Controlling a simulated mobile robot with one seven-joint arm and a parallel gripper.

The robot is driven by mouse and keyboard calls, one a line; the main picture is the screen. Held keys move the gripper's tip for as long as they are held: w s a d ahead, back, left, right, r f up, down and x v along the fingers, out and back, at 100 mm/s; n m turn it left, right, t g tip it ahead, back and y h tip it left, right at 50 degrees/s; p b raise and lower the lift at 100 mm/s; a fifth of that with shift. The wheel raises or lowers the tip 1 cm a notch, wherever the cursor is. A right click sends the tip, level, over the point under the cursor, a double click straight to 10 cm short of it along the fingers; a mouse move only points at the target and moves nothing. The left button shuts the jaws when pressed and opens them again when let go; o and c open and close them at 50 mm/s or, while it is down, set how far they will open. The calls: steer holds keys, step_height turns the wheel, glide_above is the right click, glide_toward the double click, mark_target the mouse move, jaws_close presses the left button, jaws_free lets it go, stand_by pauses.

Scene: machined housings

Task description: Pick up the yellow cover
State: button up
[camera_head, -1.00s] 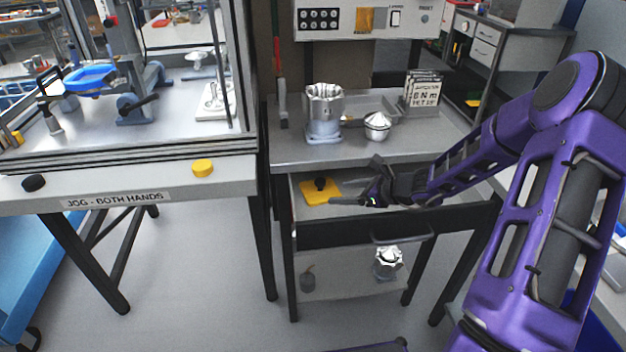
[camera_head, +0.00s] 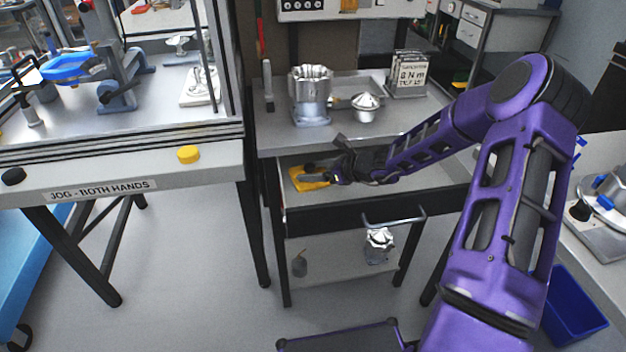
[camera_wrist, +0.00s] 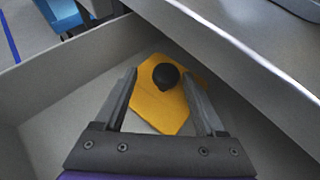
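The yellow cover (camera_head: 309,183) is a flat plate lying in the open drawer (camera_head: 420,176) under the workbench top, near the drawer's left end. In the wrist view the yellow cover (camera_wrist: 160,103) has a black round knob (camera_wrist: 166,75) on it. My gripper (camera_head: 318,173) reaches into the drawer from the right and hides part of the cover in the head view. In the wrist view my gripper (camera_wrist: 163,82) is open. Its two fingers stand apart on either side of the knob, and I see no grip on it.
Another metal part (camera_head: 379,243) stands on the shelf below.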

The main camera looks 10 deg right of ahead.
jaws_close()
stand_by(0.3)
